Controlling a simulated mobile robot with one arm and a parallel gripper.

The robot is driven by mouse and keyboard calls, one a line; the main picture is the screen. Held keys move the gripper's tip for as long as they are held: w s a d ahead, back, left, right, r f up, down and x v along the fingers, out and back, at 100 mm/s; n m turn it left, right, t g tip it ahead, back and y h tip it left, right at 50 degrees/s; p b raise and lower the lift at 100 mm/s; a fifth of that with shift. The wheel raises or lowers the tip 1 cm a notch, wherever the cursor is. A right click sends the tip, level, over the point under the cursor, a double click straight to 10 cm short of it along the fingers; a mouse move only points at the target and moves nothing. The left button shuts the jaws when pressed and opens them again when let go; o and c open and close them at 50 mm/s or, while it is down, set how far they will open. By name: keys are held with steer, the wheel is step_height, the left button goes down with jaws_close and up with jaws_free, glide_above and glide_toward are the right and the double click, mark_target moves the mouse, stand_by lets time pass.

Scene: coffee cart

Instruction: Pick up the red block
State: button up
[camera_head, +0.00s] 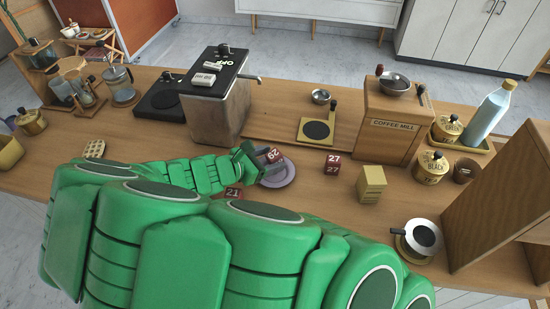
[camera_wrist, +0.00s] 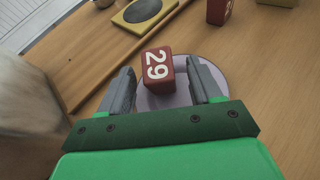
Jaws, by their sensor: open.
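A red block (camera_wrist: 157,70) marked 29 sits on a pale purple plate (camera_wrist: 180,99) in the wrist view. It also shows in the head view (camera_head: 274,156), on the plate (camera_head: 289,175). My gripper (camera_wrist: 160,66) is open, with one grey finger on each side of the block and visible gaps between. In the head view my gripper (camera_head: 255,160) reaches the block from the left. A second red block (camera_head: 332,164) marked 27 stands to the right on the wooden counter. A third (camera_head: 233,192), marked 21, is partly hidden behind my arm.
A metal-sided machine (camera_head: 216,105) stands behind my gripper to the left. A coffee mill (camera_head: 392,122), a small scale (camera_head: 317,129) and a yellow box (camera_head: 372,184) stand to the right. Counter between plate and scale is clear.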

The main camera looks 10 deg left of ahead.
mark_target(275, 159)
steer(key=shift+x, duration=1.25)
steer(key=c, duration=1.1)
step_height(275, 159, up, 9)
steer(key=shift+r, duration=0.1)
steer(key=shift+c, duration=0.2)
steer(key=shift+r, duration=0.2)
steer(key=shift+s+d, duration=0.1)
steer(key=shift+s+d+f+g+y, duration=0.1)
steer(key=shift+s+f+g+y, duration=0.4)
steer(key=shift+g, duration=0.4)
steer(key=shift+s+f+g+y, duration=0.35)
steer(key=shift+f+g, duration=0.15)
steer(key=shift+f, duration=4)
